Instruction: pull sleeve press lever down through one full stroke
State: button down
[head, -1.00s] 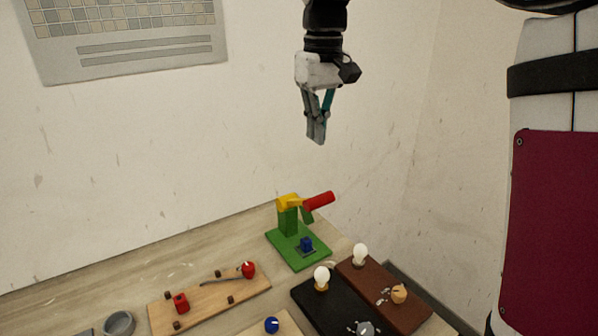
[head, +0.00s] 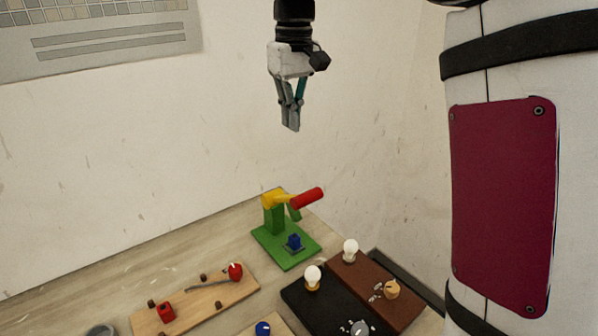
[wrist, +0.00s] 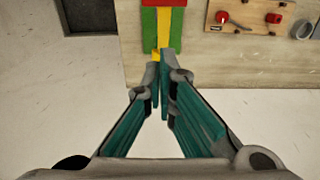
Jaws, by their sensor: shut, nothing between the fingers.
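The sleeve press stands at the back of the table in the head view, with a green base (head: 286,249), a green post and a yellow lever arm (head: 272,198) ending in a red handle (head: 308,199). The lever is up, with its handle tilted slightly upward to the right. A blue block (head: 294,242) sits on the base under it. My gripper (head: 291,128) is shut and empty, pointing down high above the press. In the wrist view, the shut fingertips (wrist: 164,56) partly cover the press; its red handle (wrist: 167,3) shows at the top edge.
A wooden board (head: 200,298) with red parts lies left of the press. A black board (head: 325,305) and a brown board (head: 372,290), each with a white bulb, lie to the right. A grey ring (head: 100,331) is at the lower left. The air around my gripper is clear.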

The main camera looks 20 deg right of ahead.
aim_at(313, 197)
notch_tip(313, 197, down, 9)
jog(key=shift+f+p, duration=0.15)
jog(key=shift+p, duration=0.2)
jog(key=shift+s+d+f+p, duration=0.15)
jog(key=shift+s+f+p, duration=0.05)
jog(key=shift+s+f, duration=0.35)
jog(key=shift+s+d+f+p, duration=0.2)
jog(key=shift+s+f, duration=0.25)
jog(key=shift+f, duration=0.15)
jog(key=shift+s+f, duration=0.2)
jog(key=shift+f, duration=0.2)
jog(key=shift+s+d, duration=0.1)
jog(key=shift+s, duration=0.05)
jog(key=shift+s+d+f+t, duration=0.15)
jog(key=shift+s+f+t, duration=0.25)
jog(key=shift+s+f, duration=0.05)
jog(key=f, duration=0.1)
jog(key=s+f+t, duration=0.2)
jog(key=shift+s+d+f+y, duration=0.25)
jog(key=shift+d+f+y, duration=0.15)
jog(key=shift+s+d+f, duration=0.1)
jog(key=shift+s+f, duration=0.2)
jog(key=shift+f, duration=0.35)
jog(key=shift+s+d+f, duration=0.1)
jog(key=shift+s+f, duration=0.15)
jog(key=shift+f, duration=0.35)
jog(key=shift+r, duration=0.15)
